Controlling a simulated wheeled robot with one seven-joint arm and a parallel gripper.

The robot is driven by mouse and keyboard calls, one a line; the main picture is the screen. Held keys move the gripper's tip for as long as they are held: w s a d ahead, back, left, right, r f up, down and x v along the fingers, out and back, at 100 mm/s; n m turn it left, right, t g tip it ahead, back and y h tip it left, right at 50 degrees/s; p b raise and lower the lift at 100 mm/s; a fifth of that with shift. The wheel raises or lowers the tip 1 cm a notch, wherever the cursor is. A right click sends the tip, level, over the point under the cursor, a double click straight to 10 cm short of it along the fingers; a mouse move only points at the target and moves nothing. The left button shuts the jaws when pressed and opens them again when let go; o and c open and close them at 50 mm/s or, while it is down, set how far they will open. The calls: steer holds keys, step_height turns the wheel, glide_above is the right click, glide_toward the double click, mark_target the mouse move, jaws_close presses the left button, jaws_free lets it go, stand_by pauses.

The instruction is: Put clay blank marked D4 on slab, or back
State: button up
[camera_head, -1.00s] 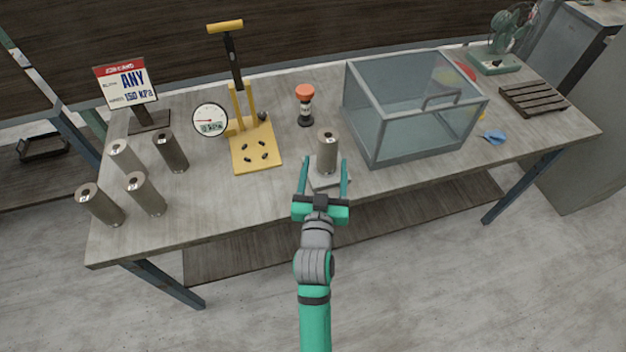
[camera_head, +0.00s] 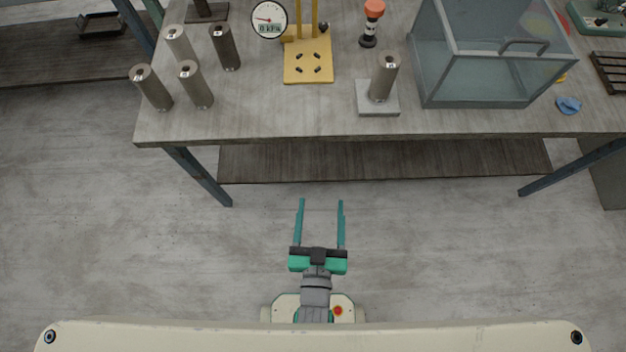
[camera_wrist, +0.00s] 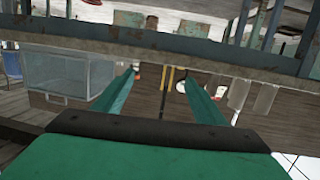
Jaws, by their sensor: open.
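A grey-brown cylindrical clay blank (camera_head: 383,76) stands upright on the pale square slab (camera_head: 378,110) near the table's front edge. Its marking is too small to read. Several similar blanks stand at the table's left: one at the front left (camera_head: 151,88), one beside it (camera_head: 195,85), one behind (camera_head: 180,45) and a darker one (camera_head: 225,47). I cannot tell which is D4. My gripper (camera_head: 320,202) is open and empty, over the floor in front of the table, well apart from the blanks. In the wrist view its two green fingers (camera_wrist: 157,95) are spread with nothing between them.
A yellow press (camera_head: 308,72) with a round gauge (camera_head: 269,18) stands mid-table. An orange-topped tool (camera_head: 371,22) is behind the slab. A clear glass box (camera_head: 478,75) stands right of it, with a blue scrap (camera_head: 568,105) further right. The floor before the table is clear.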

steer(key=s+a+r+y, duration=0.1)
steer(key=s, duration=0.9)
steer(key=shift+a+r+n+g, duration=0.3)
steer(key=shift+a+r, duration=0.1)
steer(key=shift+s, duration=0.15)
stand_by(0.4)
